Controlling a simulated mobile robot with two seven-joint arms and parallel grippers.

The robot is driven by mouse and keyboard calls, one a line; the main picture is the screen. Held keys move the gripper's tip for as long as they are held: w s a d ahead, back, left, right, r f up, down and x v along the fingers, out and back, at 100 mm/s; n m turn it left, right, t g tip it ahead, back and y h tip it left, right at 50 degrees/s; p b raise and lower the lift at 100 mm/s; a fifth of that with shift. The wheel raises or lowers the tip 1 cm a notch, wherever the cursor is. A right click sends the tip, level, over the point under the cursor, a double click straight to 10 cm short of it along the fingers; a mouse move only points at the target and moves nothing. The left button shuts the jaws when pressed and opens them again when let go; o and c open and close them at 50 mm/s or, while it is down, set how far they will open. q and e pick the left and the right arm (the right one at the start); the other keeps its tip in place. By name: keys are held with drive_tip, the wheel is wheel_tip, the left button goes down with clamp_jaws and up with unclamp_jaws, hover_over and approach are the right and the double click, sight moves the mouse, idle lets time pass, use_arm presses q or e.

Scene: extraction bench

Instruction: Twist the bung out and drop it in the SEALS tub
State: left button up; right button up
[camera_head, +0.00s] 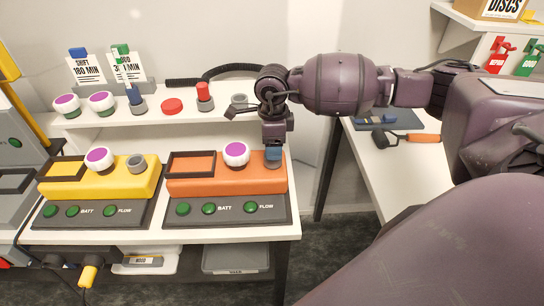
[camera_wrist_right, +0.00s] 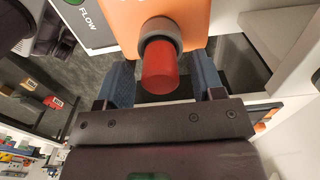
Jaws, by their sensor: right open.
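The red bung (camera_wrist_right: 160,72) sits in a grey collar (camera_wrist_right: 163,32) on the orange unit (camera_wrist_right: 192,12) in the right wrist view. In the head view my right gripper (camera_head: 273,154) points down over the right end of the orange unit (camera_head: 228,184) and hides the bung. Its blue fingers stand open on either side of the bung, with gaps visible on both sides in the wrist view. A grey tub (camera_head: 235,250) lies on the shelf below; its label is too small to read. My left gripper is not in view.
A yellow unit (camera_head: 120,180) with an open grey collar stands left of the orange one. Purple-topped knobs, a red button (camera_head: 172,106) and a red plug (camera_head: 204,94) sit on the raised shelf behind. A side table (camera_head: 405,170) with tools stands at right.

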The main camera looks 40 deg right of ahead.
drive_tip(key=shift+f, duration=0.55)
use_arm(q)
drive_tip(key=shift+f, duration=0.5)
use_arm(e)
drive_tip(key=shift+r+m, duration=0.15)
drive_tip(key=shift+m, duration=1.05)
drive_tip(key=m+p, duration=0.1)
drive_tip(key=m, duration=0.2)
drive_tip(key=m+p, duration=0.1)
drive_tip(key=m, duration=0.4)
drive_tip(key=m+p, duration=0.1)
drive_tip(key=m, duration=0.3)
drive_tip(key=shift+p, duration=0.3)
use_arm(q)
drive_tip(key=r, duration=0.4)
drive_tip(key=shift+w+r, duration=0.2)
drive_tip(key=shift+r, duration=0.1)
use_arm(e)
drive_tip(key=shift+c, duration=0.2)
